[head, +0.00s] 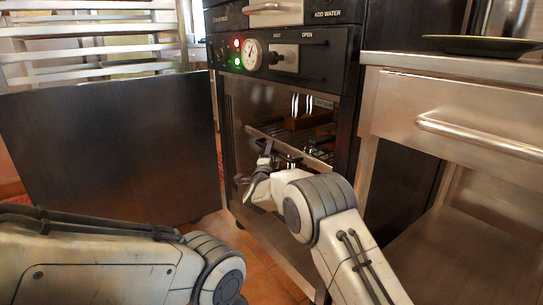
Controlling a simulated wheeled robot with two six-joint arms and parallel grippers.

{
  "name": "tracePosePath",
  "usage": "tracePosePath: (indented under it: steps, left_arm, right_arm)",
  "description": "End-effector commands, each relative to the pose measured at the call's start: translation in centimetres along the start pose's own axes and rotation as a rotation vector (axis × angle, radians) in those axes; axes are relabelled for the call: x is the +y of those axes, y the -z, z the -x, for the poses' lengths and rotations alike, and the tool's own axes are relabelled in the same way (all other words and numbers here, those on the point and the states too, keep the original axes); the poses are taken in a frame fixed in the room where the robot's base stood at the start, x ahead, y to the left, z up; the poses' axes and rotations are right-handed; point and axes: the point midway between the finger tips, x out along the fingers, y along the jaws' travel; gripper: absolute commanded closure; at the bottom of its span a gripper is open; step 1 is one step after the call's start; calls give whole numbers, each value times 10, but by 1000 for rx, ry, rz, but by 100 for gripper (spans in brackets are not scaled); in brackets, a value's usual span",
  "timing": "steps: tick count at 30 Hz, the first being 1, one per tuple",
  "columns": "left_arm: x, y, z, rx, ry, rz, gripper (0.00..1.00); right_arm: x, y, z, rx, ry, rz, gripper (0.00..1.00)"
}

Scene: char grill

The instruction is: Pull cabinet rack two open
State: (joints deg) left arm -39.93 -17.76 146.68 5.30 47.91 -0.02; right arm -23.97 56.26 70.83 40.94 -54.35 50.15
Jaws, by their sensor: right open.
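The cabinet (228,55) stands upright in the middle, with a dial, red and green lights and a dark interior. A rack (318,160) with a dark front handle shows inside it, at about mid-height. My right gripper (264,158) is open at the cabinet front, close to the left part of that rack's handle. Whether its fingers touch the handle or surround it, I cannot tell. My right wrist and forearm hide the lower right of the cabinet. My left arm lies at the bottom left; its gripper is out of the picture.
A large dark panel (110,150), seemingly the cabinet's open door, stands to the left. A steel counter with a drawer (460,115) is close on the right, with a dark plate (484,45) on top. Tiled floor (268,265) shows between my arms.

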Motion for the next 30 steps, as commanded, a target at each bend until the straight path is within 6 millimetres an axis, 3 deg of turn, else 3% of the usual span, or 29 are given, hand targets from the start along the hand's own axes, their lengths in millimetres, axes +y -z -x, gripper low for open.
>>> tracePosePath:
  steps: [10,11,14,15,30]
  left_arm:
    - [0,0,-1,0,0,0,50]
    - [0,0,-1,0,0,0,50]
    - [0,0,-1,0,0,0,50]
    - [0,0,-1,0,0,0,50]
    - [0,0,-1,0,0,0,50]
  right_arm:
    - [-1,-2,-4,-2,0,0,50]
    - [-1,-2,-4,-2,0,0,58]
    - [-1,-2,-3,-2,0,0,96]
    - [-1,-2,-3,-2,0,0,100]
    - [0,-2,-3,-2,-1,0,100]
